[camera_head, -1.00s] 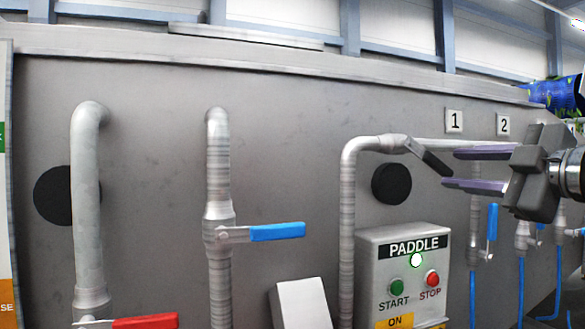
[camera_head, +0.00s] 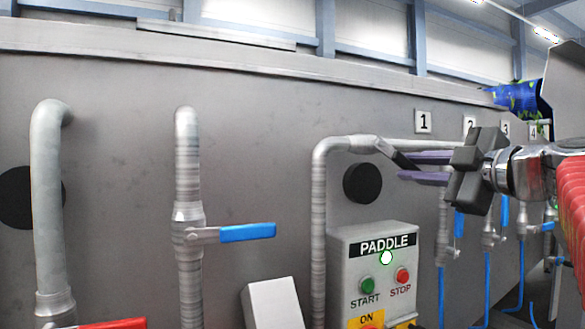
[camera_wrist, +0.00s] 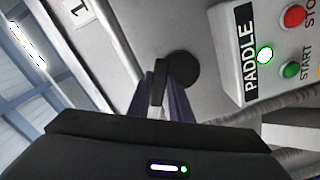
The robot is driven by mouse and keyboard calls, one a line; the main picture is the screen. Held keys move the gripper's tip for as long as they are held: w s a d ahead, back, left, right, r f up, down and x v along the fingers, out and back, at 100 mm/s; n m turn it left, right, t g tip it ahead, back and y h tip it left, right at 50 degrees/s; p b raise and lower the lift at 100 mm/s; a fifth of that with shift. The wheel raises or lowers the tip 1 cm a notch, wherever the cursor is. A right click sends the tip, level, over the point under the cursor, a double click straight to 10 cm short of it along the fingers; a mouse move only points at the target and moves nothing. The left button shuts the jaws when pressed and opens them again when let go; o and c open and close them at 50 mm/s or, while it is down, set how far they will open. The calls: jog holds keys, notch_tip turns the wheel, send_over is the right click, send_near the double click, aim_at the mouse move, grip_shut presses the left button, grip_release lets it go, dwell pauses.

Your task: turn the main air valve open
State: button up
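The main air valve appears to be the valve on the pale pipe above the PADDLE box, though no label confirms this. Its black lever (camera_head: 399,157) slants down to the right. My gripper (camera_head: 425,168) reaches in from the right with its two purple fingers at the lever's free end, one above the other with a narrow gap.
The PADDLE box (camera_head: 376,275) with START and STOP buttons is just below. A blue-handled valve (camera_head: 247,232) and a red handle (camera_head: 115,324) are to the left. Several numbered blue-lever valves (camera_head: 459,224) line the wall at right. A black disc (camera_head: 362,183) lies behind the pipe.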

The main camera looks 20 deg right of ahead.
grip_shut()
jog(key=shift+a, duration=0.2)
jog(key=shift+d, duration=0.15)
dwell(0.8)
